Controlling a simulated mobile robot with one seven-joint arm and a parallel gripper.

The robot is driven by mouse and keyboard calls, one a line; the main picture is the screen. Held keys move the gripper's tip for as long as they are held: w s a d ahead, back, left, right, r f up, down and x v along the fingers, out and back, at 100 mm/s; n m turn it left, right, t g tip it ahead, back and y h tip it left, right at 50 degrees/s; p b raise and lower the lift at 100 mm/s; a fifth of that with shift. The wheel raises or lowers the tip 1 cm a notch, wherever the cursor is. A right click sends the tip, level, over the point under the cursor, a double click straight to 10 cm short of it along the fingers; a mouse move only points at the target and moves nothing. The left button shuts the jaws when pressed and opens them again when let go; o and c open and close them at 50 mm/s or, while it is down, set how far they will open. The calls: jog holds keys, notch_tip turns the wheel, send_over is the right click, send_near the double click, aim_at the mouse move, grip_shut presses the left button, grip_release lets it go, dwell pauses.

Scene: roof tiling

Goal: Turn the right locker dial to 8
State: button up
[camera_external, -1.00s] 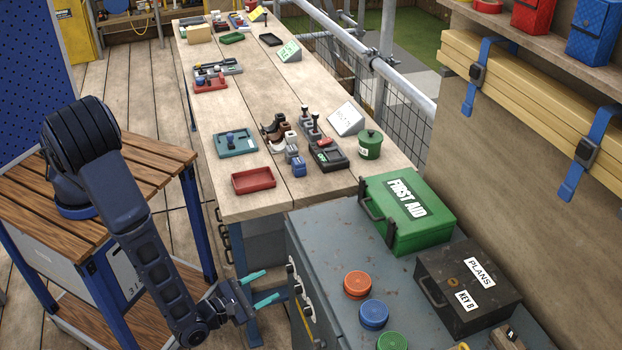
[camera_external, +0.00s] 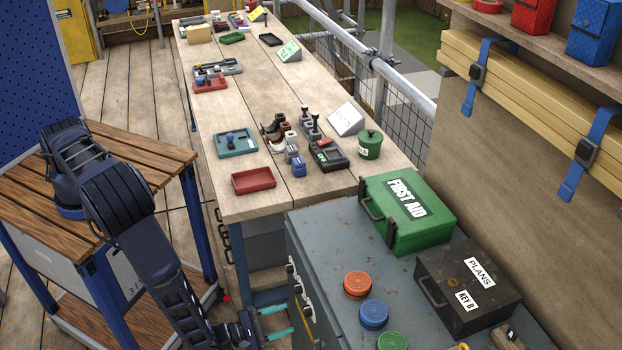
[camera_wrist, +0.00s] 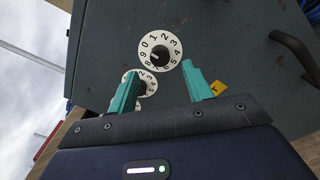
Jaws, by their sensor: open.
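My gripper (camera_external: 290,318) is open, its two teal fingers pointing at the front of the grey locker (camera_external: 320,285). In the wrist view the fingers of my gripper (camera_wrist: 160,72) stand apart and empty. A white numbered dial with a black knob (camera_wrist: 161,53) shows beyond the fingertips, roughly between them. A second, similar dial (camera_wrist: 148,86) is partly hidden behind the left finger. I cannot tell surely which dial is the right one. A pale mark on the upper knob lies toward its lower left, near 8 or 9; I cannot read it exactly.
A dark handle (camera_wrist: 294,55) and a yellow tag (camera_wrist: 215,88) are on the locker front. Orange (camera_external: 357,284), blue (camera_external: 374,313) and green (camera_external: 392,341) round pieces, a first aid box (camera_external: 410,215) and a black box (camera_external: 467,290) stand on its top. A workbench (camera_external: 240,205) stands behind.

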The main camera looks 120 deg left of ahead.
aim_at(307, 311)
jog(key=shift+x, duration=2.7)
jog(key=c, duration=1)
